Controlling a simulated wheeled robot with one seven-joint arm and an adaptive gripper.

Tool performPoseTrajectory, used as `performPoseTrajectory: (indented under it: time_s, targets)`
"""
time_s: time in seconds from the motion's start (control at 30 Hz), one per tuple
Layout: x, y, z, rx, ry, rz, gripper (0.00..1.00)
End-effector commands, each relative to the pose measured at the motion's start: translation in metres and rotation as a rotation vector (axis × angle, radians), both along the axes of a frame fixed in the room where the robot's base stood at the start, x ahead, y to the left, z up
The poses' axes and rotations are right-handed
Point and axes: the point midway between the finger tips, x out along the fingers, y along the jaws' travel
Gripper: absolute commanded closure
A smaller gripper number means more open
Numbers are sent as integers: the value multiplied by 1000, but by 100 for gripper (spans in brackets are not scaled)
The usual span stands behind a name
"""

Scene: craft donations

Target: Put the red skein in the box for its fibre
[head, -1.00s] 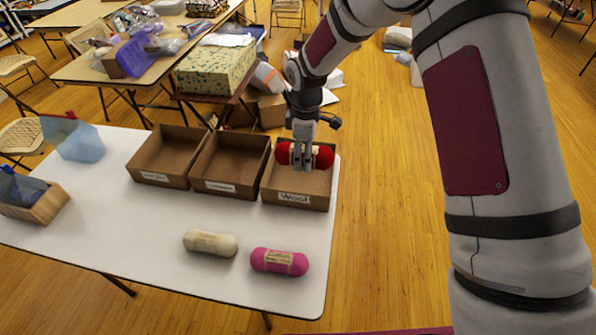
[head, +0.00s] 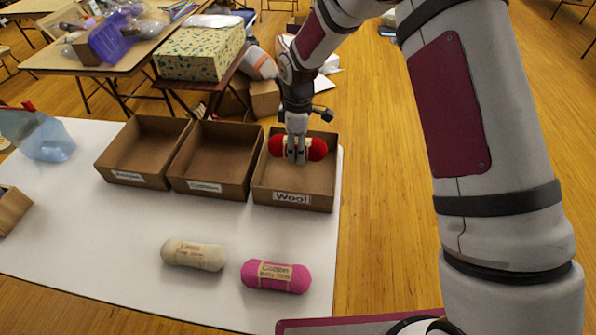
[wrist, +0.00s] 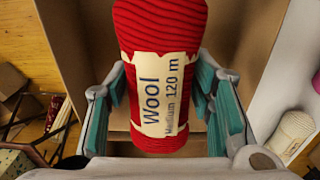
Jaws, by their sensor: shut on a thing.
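The red skein (head: 317,149) has a cream band that reads "Wool, Medium, 120 m" in the wrist view (wrist: 160,30). My gripper (head: 297,160) is shut on the skein's middle, with its fingers on either side of the band, pointing down. The skein lies crosswise over the rear part of the box labelled "Wool" (head: 262,196), the rightmost of three open cardboard boxes. Its height above the box floor is hard to tell. The wrist view shows brown cardboard (wrist: 235,40) behind the skein. No other skein shows in that box.
The middle box (head: 180,186) and left box (head: 112,175) look empty; their labels are hard to read. A cream skein (head: 193,255) and a pink "Cotton" skein (head: 276,276) lie in front on the white table (head: 90,235). A blue translucent container (head: 45,140) stands at left.

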Motion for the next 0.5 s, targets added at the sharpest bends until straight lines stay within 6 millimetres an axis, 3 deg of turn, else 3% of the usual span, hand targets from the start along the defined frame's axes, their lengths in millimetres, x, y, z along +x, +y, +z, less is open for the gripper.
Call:
performPoseTrajectory:
  time_s: [0.2,0.5]
  targets:
    - [-1,0,-37,-2,2,0,79]
    - [-2,0,-63,-1,3,1,79]
